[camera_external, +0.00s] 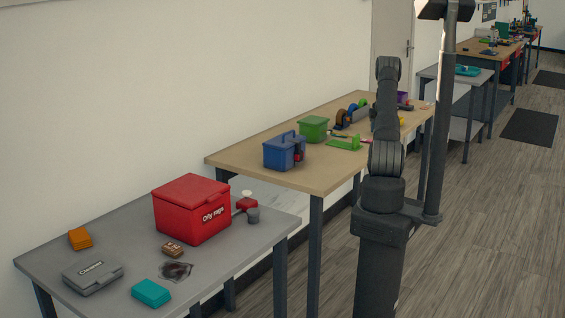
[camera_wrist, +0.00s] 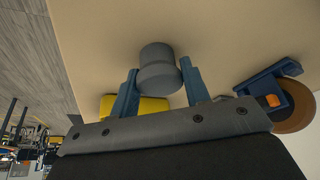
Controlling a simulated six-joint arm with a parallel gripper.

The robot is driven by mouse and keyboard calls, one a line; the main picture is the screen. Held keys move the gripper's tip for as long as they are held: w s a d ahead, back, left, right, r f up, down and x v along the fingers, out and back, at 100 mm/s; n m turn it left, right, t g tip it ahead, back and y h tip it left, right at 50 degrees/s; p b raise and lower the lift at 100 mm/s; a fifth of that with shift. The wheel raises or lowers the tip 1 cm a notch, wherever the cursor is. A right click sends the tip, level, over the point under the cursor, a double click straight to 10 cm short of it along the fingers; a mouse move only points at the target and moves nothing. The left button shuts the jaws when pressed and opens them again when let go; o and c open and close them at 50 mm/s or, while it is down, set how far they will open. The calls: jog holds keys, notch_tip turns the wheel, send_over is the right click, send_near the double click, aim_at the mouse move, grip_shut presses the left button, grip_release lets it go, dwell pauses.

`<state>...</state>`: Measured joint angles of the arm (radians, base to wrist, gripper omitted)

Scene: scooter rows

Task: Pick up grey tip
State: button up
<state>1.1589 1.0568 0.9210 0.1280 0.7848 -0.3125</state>
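A short grey cylinder-like piece, which looks like the grey tip (camera_wrist: 158,68), shows in the wrist view over the tan tabletop. My gripper (camera_wrist: 158,72) has its two blue fingers apart, one on each side of the piece, with the fingertips at its sides. I cannot tell whether they press on it or leave a small gap, nor whether it rests on the table. In the external view my gripper is hidden behind my arm, and I cannot make out this piece there.
A yellow object (camera_wrist: 150,107) lies just behind the fingers. A blue holder (camera_wrist: 262,85) with an orange-brown roll (camera_wrist: 295,108) is to the right. On the wooden table (camera_external: 325,180) stand a blue caddy (camera_external: 280,152) and a green bin (camera_external: 313,129). A red box (camera_external: 190,210) is on the nearer grey table.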

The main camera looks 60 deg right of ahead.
jog(key=c, duration=0.4)
jog(key=shift+r, duration=0.1)
jog(key=shift+r, duration=0.65)
notch_tip(320, 180, up, 3)
jog(key=shift+f, duration=0.1)
jog(key=s+a+r, duration=0.1)
jog(key=s+r, duration=0.6)
jog(key=s, duration=0.4)
jog(key=shift+s, duration=0.3)
